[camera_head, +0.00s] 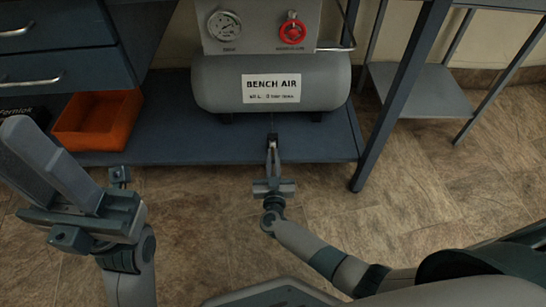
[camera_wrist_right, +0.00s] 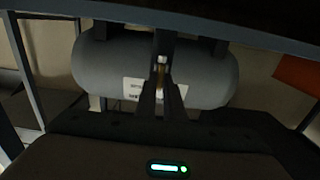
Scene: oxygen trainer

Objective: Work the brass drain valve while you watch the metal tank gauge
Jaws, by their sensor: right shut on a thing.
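The metal tank gauge (camera_head: 225,25) is a round white dial on the grey panel above the tank. Its needle is too small to read. The grey tank (camera_head: 326,88) carries a "BENCH AIR" label and also shows in the right wrist view (camera_wrist_right: 105,70). My right gripper (camera_head: 272,142) is below the tank's front middle, shut on the brass drain valve (camera_wrist_right: 162,74). The valve shows as a small brass-coloured piece with a pale end between the fingertips in the right wrist view; the fingers hide most of it. My left gripper (camera_head: 58,165) is at the left, away from the tank; its finger gap is unclear.
A red knob (camera_head: 293,31) sits beside the gauge. An orange bin (camera_head: 97,122) stands on the blue lower shelf (camera_head: 200,143), left of the tank. Drawers (camera_head: 60,68) are above it. A blue table leg (camera_head: 385,130) rises to the right. The floor in front is clear.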

